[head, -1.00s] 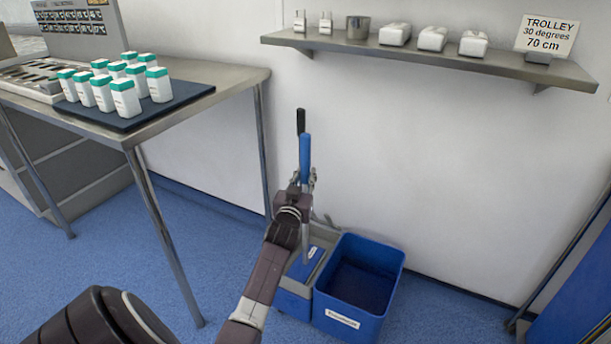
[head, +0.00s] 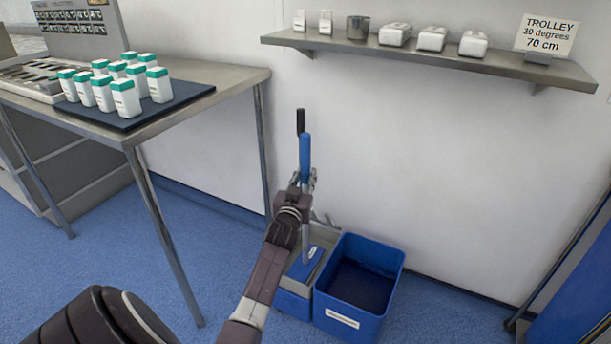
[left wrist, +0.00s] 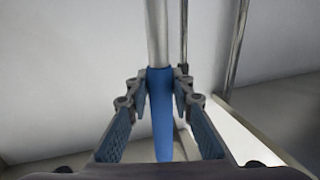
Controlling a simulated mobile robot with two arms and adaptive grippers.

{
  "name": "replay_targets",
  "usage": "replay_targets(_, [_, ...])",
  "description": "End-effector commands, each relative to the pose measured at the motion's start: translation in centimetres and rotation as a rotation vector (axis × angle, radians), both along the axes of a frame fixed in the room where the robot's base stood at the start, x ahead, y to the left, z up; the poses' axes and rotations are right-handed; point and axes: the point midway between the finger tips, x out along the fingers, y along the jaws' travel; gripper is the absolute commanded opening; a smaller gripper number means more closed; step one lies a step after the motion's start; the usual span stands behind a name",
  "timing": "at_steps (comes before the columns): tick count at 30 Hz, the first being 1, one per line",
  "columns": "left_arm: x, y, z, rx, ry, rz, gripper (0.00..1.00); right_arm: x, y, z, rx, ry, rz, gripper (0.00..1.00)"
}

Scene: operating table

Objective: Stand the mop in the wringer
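The mop has a blue grip (head: 305,152) and a pale metal pole (head: 306,232); it stands nearly upright. My left gripper (head: 304,182) is around the mop just below the grip's visible part. In the left wrist view, its fingertips (left wrist: 161,88) close in on both sides of the blue grip (left wrist: 160,118). The wringer bucket (head: 292,300), grey and blue, stands on the floor below. The pole's lower end meets a blue part (head: 312,256) over it. My arm hides much there, so I cannot tell how the mop head sits. My right gripper is not in view.
An open blue bin (head: 352,318) stands right beside the wringer bucket. A steel table (head: 228,86) with several white bottles on a dark mat is at left. A wall shelf (head: 450,56) is above right. A black handle end (head: 300,121) rises behind the grip.

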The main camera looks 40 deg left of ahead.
Motion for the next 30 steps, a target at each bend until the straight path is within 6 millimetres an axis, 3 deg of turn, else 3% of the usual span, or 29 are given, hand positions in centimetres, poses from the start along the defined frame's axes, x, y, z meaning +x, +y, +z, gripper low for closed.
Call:
replay_targets(5, [0.0, 0.0, -0.2, -0.001, 0.003, 0.0, 0.4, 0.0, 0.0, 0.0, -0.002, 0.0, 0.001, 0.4])
replay_targets(17, [-0.6, -0.4, -0.3, -0.002, 0.003, -0.001, 0.4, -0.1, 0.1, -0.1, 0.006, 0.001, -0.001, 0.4])
replay_targets(30, [-7.1, -4.1, -0.2, -0.003, 0.003, 0.0, 0.4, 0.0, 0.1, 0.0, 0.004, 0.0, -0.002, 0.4])
